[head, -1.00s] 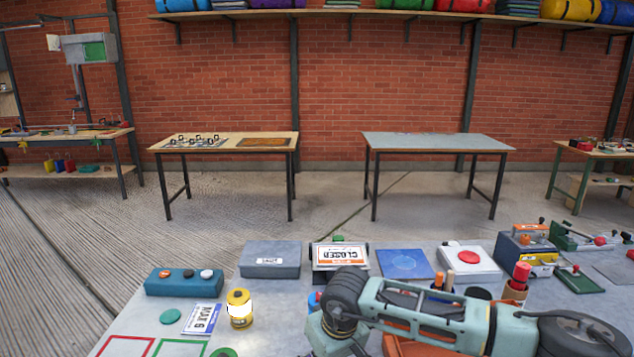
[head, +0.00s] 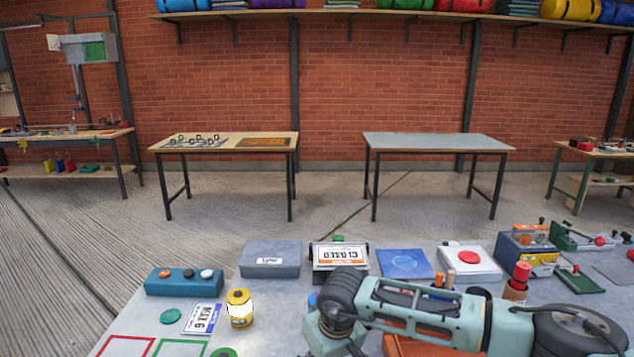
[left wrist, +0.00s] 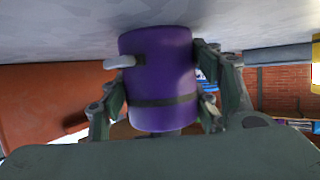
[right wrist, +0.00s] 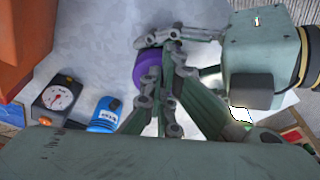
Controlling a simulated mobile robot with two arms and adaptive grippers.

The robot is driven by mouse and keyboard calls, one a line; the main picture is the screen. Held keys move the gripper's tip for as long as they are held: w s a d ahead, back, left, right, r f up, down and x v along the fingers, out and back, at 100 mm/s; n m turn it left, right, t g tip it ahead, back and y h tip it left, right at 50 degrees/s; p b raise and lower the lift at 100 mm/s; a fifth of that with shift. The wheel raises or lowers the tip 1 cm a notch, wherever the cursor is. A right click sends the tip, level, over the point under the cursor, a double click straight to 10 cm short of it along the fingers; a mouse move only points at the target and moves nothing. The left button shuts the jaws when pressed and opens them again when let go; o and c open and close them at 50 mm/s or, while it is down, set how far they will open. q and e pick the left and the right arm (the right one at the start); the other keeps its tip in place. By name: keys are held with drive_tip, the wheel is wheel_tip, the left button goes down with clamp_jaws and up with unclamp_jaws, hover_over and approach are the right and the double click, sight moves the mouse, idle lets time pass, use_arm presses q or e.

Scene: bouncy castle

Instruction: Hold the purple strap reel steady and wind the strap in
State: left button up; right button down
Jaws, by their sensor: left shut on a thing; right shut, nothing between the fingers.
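The purple strap reel (left wrist: 158,75) stands between the two fingers of my left gripper (left wrist: 160,88) in the left wrist view. It has a dark band round it and a light grey handle (left wrist: 121,62) sticking out on its left. In the right wrist view the reel (right wrist: 147,68) is partly hidden behind fingers, and my left gripper's housing (right wrist: 262,55) is at upper right. My right gripper (right wrist: 158,80) is shut and empty, close in front of the reel; I cannot tell whether it touches. The head view does not show the reel; my arm covers that area.
A dial gauge (right wrist: 58,97) and a blue labelled item (right wrist: 104,115) lie left of the reel in the right wrist view. An orange bin (right wrist: 25,40) stands at upper left. In the head view, a yellow canister (head: 240,308) and the sign (head: 340,255) stand near my arm.

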drive_tip(key=shift+s+d+f, duration=0.1)
drive_tip(key=shift+s, duration=0.4)
drive_tip(key=w+v, duration=0.1)
drive_tip(key=v, duration=0.5)
drive_tip(key=shift+w+a, duration=0.2)
drive_tip(key=shift+a, duration=0.15)
drive_tip(key=shift+s+d+x, duration=0.1)
drive_tip(key=shift+d+x, duration=0.1)
drive_tip(key=shift+x, duration=0.75)
drive_tip(key=shift+s+d+x, duration=0.15)
drive_tip(key=shift+d+x, duration=0.05)
drive_tip(key=shift+x, duration=0.7)
drive_tip(key=shift+s+d+x, duration=0.1)
drive_tip(key=shift+d+x, duration=0.1)
drive_tip(key=shift+x, duration=0.75)
drive_tip(key=shift+f, duration=0.2)
drive_tip(key=shift+w+f, duration=0.1)
drive_tip(key=shift+w, duration=0.15)
drive_tip(key=shift+s+a, duration=0.2)
drive_tip(key=shift+a, duration=0.15)
